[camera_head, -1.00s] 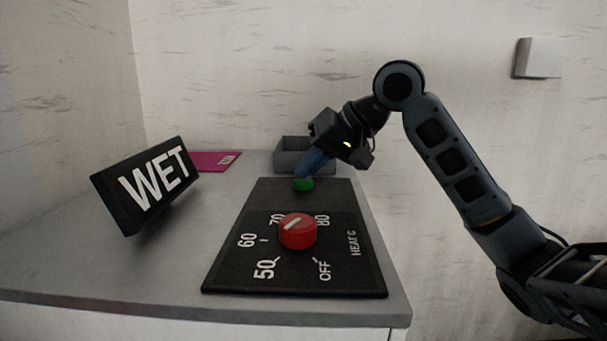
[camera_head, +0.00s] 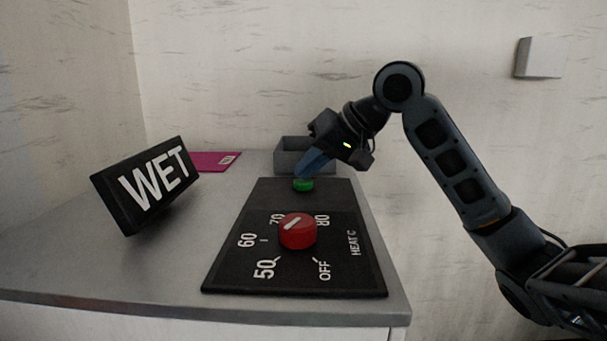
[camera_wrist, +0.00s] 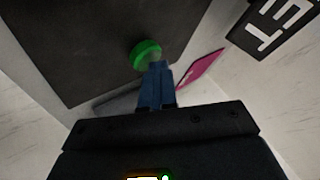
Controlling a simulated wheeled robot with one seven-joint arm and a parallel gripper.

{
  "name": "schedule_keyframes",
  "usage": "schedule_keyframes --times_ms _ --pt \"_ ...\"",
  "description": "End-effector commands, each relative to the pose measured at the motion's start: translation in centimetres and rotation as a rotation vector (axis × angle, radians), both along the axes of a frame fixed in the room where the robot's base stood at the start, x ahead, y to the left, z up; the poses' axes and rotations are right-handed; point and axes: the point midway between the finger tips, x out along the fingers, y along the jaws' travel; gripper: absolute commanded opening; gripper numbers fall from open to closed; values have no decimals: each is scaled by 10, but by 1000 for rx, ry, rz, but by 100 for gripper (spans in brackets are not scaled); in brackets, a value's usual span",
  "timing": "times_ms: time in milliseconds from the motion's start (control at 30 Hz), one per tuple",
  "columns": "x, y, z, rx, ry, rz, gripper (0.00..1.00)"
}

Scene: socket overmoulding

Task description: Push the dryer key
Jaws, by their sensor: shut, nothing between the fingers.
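A round green key (camera_head: 303,185) sits near the far end of a black panel (camera_head: 240,275). A red knob (camera_head: 297,232) with a white mark stands nearer on the same panel, among the numbers 50, 60, 70, 80 and OFF. My gripper (camera_head: 299,176) is shut and empty, with its blue fingers tilted down and their tips at the green key. In the wrist view the fingertips (camera_wrist: 157,66) overlap the lower right edge of the green key (camera_wrist: 146,54). I cannot tell whether they touch it or how far it is pressed.
A black sign (camera_head: 146,186) reading WET stands tilted at the left of the grey counter (camera_head: 130,265). A magenta card (camera_head: 212,162) lies at the back. A grey open bin (camera_head: 290,157) stands behind the panel. A white box (camera_head: 538,57) is on the wall.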

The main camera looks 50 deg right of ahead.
Motion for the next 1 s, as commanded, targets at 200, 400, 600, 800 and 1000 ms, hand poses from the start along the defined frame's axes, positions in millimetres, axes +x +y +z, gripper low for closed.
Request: schedule_keyframes --times_ms 200,400,600,800,1000 --pt "0 2 -14 3 15 4 0" --pt "0 1 -15 4 18 3 0" --pt "0 1 -15 6 18 1 0" --pt "0 1 -11 7 18 0 0" --pt "0 0 -12 6 19 0 0"
